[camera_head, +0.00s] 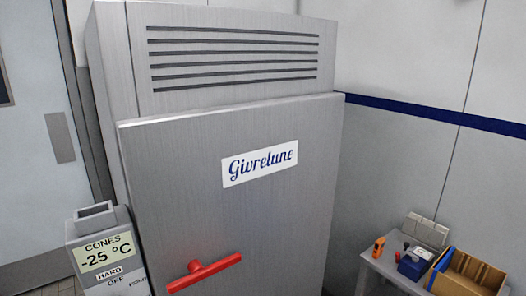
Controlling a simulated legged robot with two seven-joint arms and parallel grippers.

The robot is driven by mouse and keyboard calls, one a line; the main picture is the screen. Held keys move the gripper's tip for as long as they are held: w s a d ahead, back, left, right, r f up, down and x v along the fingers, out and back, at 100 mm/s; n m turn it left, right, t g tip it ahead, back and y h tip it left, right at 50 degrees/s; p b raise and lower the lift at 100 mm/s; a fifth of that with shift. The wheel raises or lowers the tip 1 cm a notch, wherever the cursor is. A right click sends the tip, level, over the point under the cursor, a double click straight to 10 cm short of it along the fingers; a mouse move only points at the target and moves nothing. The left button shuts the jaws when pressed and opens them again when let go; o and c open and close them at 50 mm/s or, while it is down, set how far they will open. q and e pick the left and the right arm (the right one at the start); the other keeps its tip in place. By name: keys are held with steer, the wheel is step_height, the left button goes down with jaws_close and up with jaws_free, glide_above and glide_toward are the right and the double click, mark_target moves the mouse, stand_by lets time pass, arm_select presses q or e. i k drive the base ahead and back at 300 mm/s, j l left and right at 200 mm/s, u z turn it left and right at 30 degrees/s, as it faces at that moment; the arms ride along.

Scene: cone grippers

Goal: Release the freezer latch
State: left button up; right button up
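A tall brushed-metal freezer (220,220) with a white "Givrelune" label fills the middle of the head view. A red latch handle (205,272) sits low on its door, near the bottom edge of the picture. It slopes slightly, its right end higher than its left, with a round hub near its middle. The door looks shut against the cabinet. Neither of my grippers shows in this view.
A grey control box (104,246) reading "CONES -25 °C" stands at the freezer's left. A small table (372,268) at lower right holds an orange device (379,247), a blue box (412,267) and a cardboard box (467,274). A grey door (30,150) is at far left.

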mark_target(198, 273)
steer(key=k+l+z, duration=0.15)
steer(key=k, duration=0.3)
steer(key=k+l+z, duration=0.15)
steer(key=k, duration=0.25)
